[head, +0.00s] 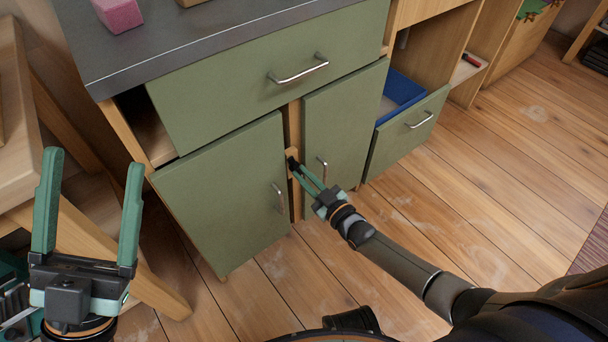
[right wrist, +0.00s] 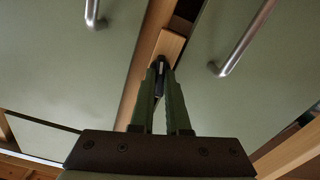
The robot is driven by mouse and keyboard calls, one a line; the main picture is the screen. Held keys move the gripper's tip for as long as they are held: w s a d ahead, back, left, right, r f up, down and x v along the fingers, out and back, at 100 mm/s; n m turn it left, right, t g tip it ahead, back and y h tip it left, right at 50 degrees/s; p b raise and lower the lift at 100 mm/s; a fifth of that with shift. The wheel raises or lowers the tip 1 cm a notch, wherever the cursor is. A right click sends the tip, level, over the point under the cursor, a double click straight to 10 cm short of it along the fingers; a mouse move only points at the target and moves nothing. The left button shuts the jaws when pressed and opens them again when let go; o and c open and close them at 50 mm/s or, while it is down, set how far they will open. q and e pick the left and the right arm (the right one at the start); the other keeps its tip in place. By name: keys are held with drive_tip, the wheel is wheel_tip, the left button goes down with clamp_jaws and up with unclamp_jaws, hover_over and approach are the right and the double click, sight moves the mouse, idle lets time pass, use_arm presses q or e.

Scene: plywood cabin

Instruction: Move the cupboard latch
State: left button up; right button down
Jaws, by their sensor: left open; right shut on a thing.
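The cupboard latch is a small wooden piece (right wrist: 171,47) on the wooden post between two green doors, with a dark part by it. In the head view my right gripper (head: 297,167) reaches the latch at the upper part of the post. In the right wrist view its green fingers (right wrist: 161,68) are closed together on a small dark part of the latch, mostly hidden between the tips. The left door (head: 222,185) and the right door (head: 343,125) each carry a metal handle. My left gripper (head: 92,170) is open and empty, at the left away from the cupboard.
A wide green drawer (head: 265,75) above the doors sticks out a little. A lower drawer (head: 405,135) with a blue inside (head: 403,88) stands open at the right. A pink block (head: 118,14) lies on the grey counter (head: 190,28). A wooden table (head: 18,125) is at left.

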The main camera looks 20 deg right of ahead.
drive_tip(key=shift+m, duration=1.5)
drive_tip(key=c, duration=0.9)
unclamp_jaws()
drive_tip(key=p+v, duration=0.4)
drive_tip(key=v, duration=0.8)
drive_tip(key=shift+s, duration=0.2)
